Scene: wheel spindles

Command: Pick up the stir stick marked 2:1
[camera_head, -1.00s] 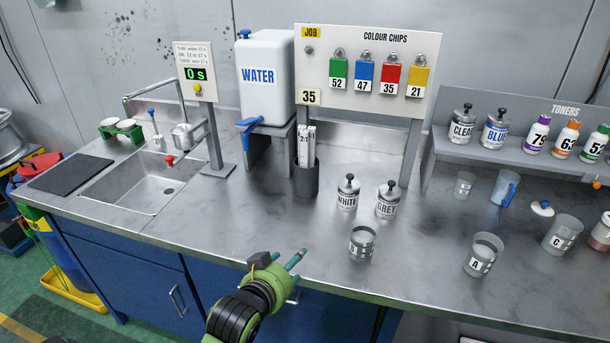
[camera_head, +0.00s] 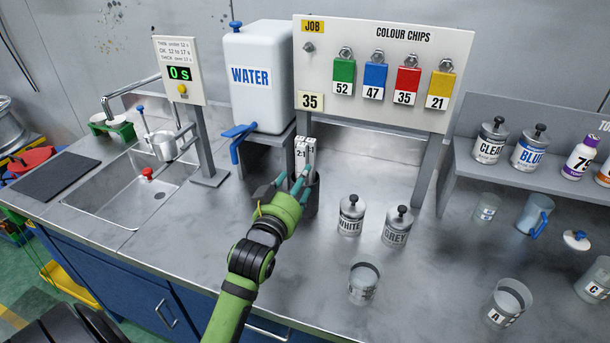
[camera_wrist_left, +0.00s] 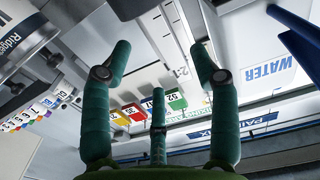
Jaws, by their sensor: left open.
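White stir sticks stand upright in a dark cup (camera_head: 311,200) in front of the water stand. The stick marked 2:1 (camera_head: 300,155) is at the left of the bunch; another white stick (camera_head: 312,150) stands at its right. My left gripper (camera_head: 292,184) is open, its fingers in front of the cup, hiding part of it and the sticks' lower ends. In the left wrist view, the 2:1 stick (camera_wrist_left: 182,72) lies in the gap between the spread fingers, nearer the right-hand one. I cannot tell whether any finger touches it. My right gripper is not in view.
The water tank (camera_head: 258,75) and its blue tap (camera_head: 238,135) are close to the left of the sticks. The colour chip board (camera_head: 380,105) rises behind. White (camera_head: 351,215) and grey (camera_head: 396,227) tins stand to the right. The front counter is mostly clear.

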